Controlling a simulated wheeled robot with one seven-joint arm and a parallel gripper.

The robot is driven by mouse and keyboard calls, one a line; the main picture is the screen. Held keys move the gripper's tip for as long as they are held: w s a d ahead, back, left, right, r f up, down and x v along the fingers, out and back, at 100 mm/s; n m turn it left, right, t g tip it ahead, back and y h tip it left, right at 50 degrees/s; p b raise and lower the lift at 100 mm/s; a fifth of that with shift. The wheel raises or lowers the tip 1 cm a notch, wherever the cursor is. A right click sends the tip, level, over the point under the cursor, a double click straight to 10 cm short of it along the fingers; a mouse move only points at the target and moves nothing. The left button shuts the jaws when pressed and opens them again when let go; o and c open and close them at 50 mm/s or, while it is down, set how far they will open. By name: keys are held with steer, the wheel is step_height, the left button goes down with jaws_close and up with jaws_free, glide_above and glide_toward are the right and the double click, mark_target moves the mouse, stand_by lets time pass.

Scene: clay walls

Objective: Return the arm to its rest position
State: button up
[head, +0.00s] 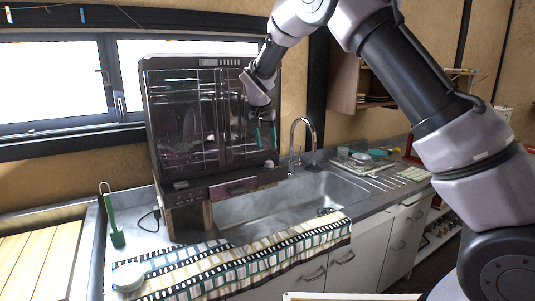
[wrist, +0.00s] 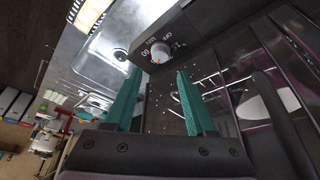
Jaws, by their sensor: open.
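My gripper (head: 264,137) hangs in front of the right part of a black dish dryer cabinet with glass doors (head: 208,115) in the head view. Its two teal fingers point down. In the wrist view my gripper (wrist: 159,100) shows its teal fingers spread apart, with nothing between them. A dial (wrist: 160,50) on the dark cabinet lies just beyond the fingertips in that view. My arm arches up from the lower right, out of the top of the picture and back down to the cabinet.
The steel sink (head: 275,205) with its tap (head: 303,140) is below and right of the cabinet. A checked towel (head: 240,262) hangs over the counter's front. Dishes (head: 360,155) stand behind the drainboard. An open wall shelf (head: 345,80) is behind the arm.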

steer(key=shift+v, duration=1.15)
